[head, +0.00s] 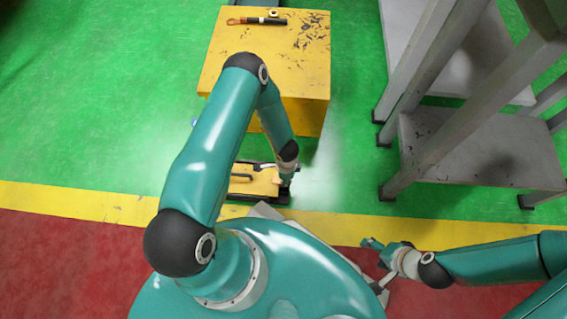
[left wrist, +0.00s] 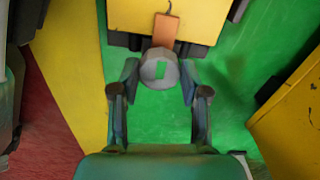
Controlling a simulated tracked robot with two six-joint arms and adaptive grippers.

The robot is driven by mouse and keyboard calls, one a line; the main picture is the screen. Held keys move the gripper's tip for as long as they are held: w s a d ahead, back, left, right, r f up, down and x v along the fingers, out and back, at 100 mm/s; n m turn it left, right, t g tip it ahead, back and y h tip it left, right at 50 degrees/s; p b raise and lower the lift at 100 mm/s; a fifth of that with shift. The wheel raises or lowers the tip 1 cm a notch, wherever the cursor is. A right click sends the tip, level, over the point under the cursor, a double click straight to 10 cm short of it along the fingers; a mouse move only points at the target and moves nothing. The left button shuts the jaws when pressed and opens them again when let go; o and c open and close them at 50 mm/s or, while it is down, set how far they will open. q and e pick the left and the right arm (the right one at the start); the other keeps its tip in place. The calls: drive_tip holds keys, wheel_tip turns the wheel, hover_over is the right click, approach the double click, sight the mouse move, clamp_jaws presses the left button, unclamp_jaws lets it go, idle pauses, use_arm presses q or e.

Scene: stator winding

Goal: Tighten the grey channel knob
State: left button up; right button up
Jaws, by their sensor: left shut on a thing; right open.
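The grey channel knob (left wrist: 148,72) shows in the left wrist view as a round grey piece with a green mark on its face. My left gripper (left wrist: 159,75) has a finger on each side of it and is shut on it. A copper-brown strip (left wrist: 164,29) runs from the knob to the yellow unit (left wrist: 190,10). In the head view the yellow unit (head: 252,186) stands low in front of the yellow block, and my left gripper (head: 286,181) is at its right side. The knob cannot be made out there. My right gripper (head: 377,262) is open and empty at lower right.
A large yellow block (head: 305,70) stands behind the unit, with a dark tool with a copper-coloured end (head: 262,21) and a small yellow part (head: 273,12) on top. A grey metal rack (head: 470,150) stands at right.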

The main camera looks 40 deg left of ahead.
use_arm(q)
drive_tip(key=shift+s+d+m, duration=0.25)
drive_tip(key=shift+m, duration=0.05)
drive_tip(key=o, duration=1)
drive_tip(key=shift+o, duration=0.6)
drive_tip(key=shift+w+a, duration=0.1)
drive_tip(key=shift+r, duration=0.15)
wheel_tip(320, 180, up, 12)
drive_tip(key=shift+f, duration=0.2)
